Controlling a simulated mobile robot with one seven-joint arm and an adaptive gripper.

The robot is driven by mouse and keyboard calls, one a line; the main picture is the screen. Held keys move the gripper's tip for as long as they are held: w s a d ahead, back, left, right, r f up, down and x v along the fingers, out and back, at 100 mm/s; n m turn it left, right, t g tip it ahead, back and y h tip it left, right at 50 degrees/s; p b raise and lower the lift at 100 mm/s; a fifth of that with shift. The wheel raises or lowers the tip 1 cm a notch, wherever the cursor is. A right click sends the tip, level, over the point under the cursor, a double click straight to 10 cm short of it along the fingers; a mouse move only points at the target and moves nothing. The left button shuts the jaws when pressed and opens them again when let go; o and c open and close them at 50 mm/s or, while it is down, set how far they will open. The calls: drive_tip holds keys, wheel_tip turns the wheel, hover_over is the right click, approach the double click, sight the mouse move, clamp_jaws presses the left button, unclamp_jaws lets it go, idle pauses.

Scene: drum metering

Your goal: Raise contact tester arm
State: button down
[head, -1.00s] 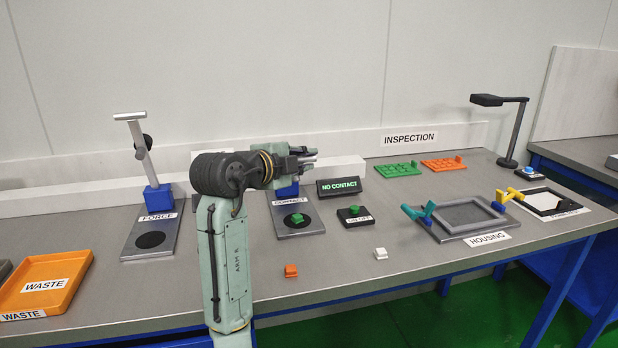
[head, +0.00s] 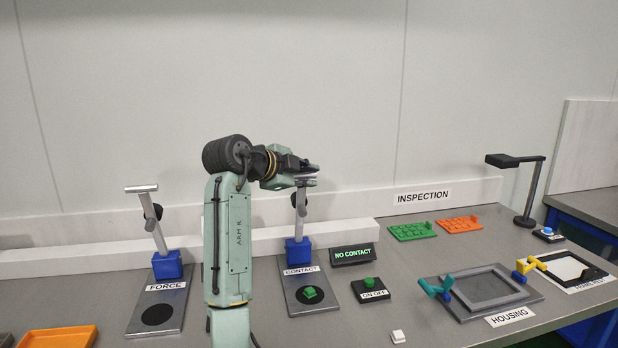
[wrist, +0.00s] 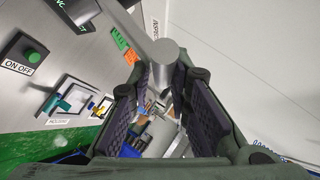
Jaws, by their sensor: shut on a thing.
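The contact tester stands behind my arm in the head view, with a blue post block (head: 298,251) and a grey base plate (head: 290,282) labelled CONTACT. Its lever arm (head: 301,202) stands nearly upright above the block. My gripper (head: 306,178) is at the top of this arm, shut on its handle bar. In the wrist view, the round grey bar (wrist: 167,52) shows between the finger pads of my gripper (wrist: 170,85). A green part (head: 311,293) sits on the black disc of the base plate, clear below the arm.
A NO CONTACT display (head: 353,256) and an ON OFF button (head: 370,283) stand to the right. The FORCE tester (head: 167,265) stands to the left with its arm up. The HOUSING fixture (head: 455,308) is at right. A white part (head: 398,337) lies near the front.

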drive_tip(key=shift+w+a+f, duration=0.15)
drive_tip(key=shift+a+f, duration=0.15)
drive_tip(key=shift+a, duration=0.15)
drive_tip(key=c, duration=1.6)
unclamp_jaws()
drive_tip(key=shift+a, duration=0.2)
drive_tip(key=shift+d+r, duration=0.15)
drive_tip(key=shift+d, duration=0.05)
drive_tip(key=v, duration=1.2)
